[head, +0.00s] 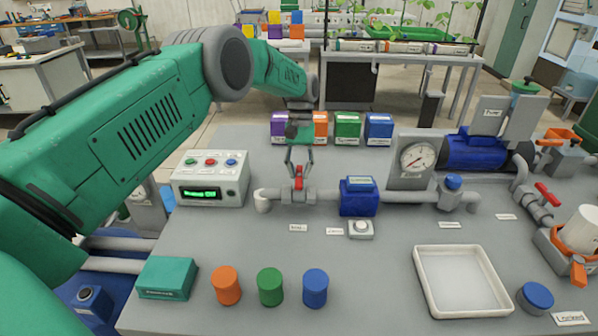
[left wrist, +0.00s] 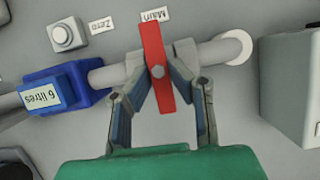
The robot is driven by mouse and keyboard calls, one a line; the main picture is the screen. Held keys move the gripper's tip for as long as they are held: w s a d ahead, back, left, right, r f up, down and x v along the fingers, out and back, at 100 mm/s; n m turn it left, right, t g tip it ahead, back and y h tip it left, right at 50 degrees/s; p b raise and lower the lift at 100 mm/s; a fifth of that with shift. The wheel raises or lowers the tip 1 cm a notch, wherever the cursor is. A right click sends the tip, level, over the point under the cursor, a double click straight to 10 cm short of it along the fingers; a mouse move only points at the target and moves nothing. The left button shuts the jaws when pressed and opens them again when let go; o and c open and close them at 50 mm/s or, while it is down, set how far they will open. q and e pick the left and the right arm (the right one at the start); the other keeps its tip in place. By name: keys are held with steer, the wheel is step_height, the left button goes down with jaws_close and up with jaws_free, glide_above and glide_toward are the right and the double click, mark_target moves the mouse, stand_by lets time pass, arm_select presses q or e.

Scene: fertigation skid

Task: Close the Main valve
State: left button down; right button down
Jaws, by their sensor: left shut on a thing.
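The Main valve sits on the grey pipe (head: 328,196), with a red lever handle (head: 298,183) on top. In the left wrist view the handle (left wrist: 152,45) lies crosswise to the pipe (left wrist: 222,50), beside the label "Main" (left wrist: 154,14). My left gripper (head: 298,172) reaches down onto the valve from behind. Its two fingers (left wrist: 160,78) stand on either side of the handle and are shut on it. Part of the valve body is hidden under the handle and fingers. My right gripper is not in view.
A blue flow meter (head: 358,198) is right of the valve, with a Zero button (head: 361,228) in front. A control box (head: 210,178) stands left. A pressure gauge (head: 416,160) stands farther right. A second red-handled valve (head: 547,194) and a white tray (head: 462,280) are at right.

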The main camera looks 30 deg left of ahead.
mark_target(301, 168)
arm_select(q)
steer(key=shift+w+d+r, duration=0.1)
steer(key=shift+d+r, duration=0.05)
steer(key=shift+r, duration=0.1)
steer(key=c, duration=1.5)
jaws_free()
steer(key=shift+d, duration=0.1)
steer(key=v, duration=0.5)
steer(key=shift+a, duration=0.25)
steer(key=shift+d+v, duration=0.2)
steer(key=shift+v, duration=0.95)
